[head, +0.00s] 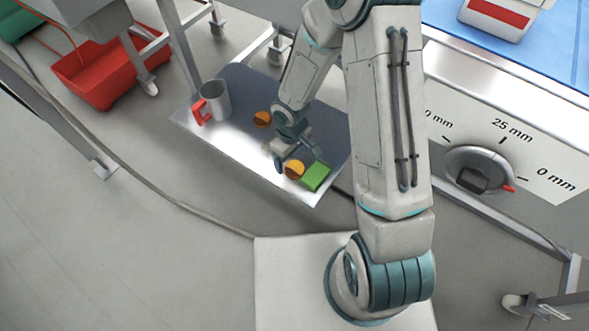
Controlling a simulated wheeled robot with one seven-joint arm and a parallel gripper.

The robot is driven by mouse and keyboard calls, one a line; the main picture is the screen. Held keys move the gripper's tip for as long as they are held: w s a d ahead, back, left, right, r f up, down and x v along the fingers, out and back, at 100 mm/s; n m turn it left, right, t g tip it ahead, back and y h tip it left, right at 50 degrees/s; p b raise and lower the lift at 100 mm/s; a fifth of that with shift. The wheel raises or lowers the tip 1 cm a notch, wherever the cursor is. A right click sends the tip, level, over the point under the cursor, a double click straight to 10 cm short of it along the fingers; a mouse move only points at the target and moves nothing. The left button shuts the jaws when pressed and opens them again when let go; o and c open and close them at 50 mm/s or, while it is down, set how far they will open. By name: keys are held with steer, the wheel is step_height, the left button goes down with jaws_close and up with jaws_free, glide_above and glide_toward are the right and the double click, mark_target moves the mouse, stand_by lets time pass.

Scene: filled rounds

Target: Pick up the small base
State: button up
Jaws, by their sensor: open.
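A low grey metal tray table (225,140) holds the small pieces. A brownish-orange round piece (262,119) lies near its middle, left of my arm. A brighter orange round piece (295,169) lies near the front right edge, beside a green square piece (316,177). I cannot tell which of these is the small base. My gripper (292,153) is open over the tray, just behind the brighter orange piece and the green piece. Its fingers are small and partly hidden by the wrist, and I see nothing held between them.
A grey mug (214,99) with a red handle stands at the tray's left end. A red bin (108,75) sits on the floor at upper left. A machine panel with a thickness dial (477,169) stands at right. Floor in front of the tray is clear.

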mark_target(294, 167)
steer(key=f, duration=0.1)
steer(key=f+b, duration=0.1)
steer(key=f, duration=0.2)
steer(key=shift+s+d+f+b, duration=0.2)
steer(key=shift+d+f+b, duration=0.1)
steer(key=shift+b, duration=0.1)
steer(key=c, duration=0.8)
steer(key=shift+r, duration=0.1)
steer(key=shift+r, duration=0.1)
